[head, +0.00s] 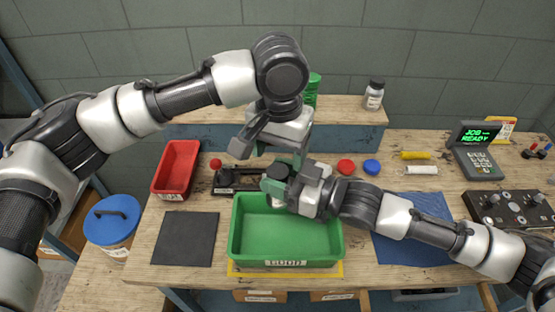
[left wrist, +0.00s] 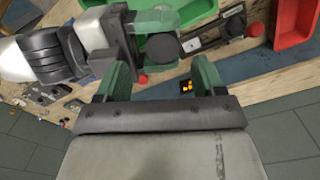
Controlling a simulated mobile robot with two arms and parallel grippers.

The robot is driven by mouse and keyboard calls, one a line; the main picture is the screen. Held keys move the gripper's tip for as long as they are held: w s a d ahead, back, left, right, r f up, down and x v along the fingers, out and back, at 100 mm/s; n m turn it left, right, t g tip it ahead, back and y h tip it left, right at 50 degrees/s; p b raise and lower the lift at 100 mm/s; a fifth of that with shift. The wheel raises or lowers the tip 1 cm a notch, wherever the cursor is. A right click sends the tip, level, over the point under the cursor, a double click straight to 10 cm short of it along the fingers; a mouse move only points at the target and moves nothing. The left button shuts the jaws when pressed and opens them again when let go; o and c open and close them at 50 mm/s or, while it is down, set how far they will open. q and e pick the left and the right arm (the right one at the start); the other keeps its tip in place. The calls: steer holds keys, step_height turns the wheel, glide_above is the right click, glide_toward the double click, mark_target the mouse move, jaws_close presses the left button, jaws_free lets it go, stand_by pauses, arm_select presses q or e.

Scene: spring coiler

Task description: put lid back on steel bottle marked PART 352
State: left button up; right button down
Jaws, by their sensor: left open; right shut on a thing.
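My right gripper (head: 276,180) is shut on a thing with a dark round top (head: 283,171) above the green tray. A pale bit of its body shows below the fingers. The dark disc (left wrist: 193,44) also shows between the right gripper's green fingers in the left wrist view. I cannot tell whether it is a lid or a bottle's mouth, and no PART 352 mark is readable. My left gripper (left wrist: 162,78) is open and empty, fingers down, just above and behind the right gripper. A white bottle with a black lid (head: 373,95) stands on the back shelf; its label is unreadable.
The green GOOD tray (head: 300,240) is at the front middle, a red bin (head: 177,170) at the left. A dark mat (head: 185,240) is bare. A control box (head: 508,212) stands right.

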mark_target(277, 170)
arm_select(q)
steer(key=shift+a, duration=0.1)
steer(key=shift+c, duration=0.3)
steer(key=shift+w+a+r, duration=0.1)
steer(key=shift+r, duration=0.15)
steer(key=shift+c, duration=1.1)
steer(key=shift+m+h, duration=0.3)
steer(key=shift+h, duration=0.6)
steer(key=r, duration=0.2)
steer(key=a+r, duration=0.1)
steer(key=r, duration=0.1)
steer(key=a+r, duration=0.1)
steer(key=r, duration=0.2)
steer(key=shift+a, duration=0.2)
steer(key=shift+c, duration=0.2)
steer(key=shift+d+f, duration=0.1)
steer(key=f, duration=0.4)
steer(key=d+f, duration=0.1)
steer(key=f, duration=0.3)
steer(key=d+f, duration=0.1)
steer(key=f, duration=0.3)
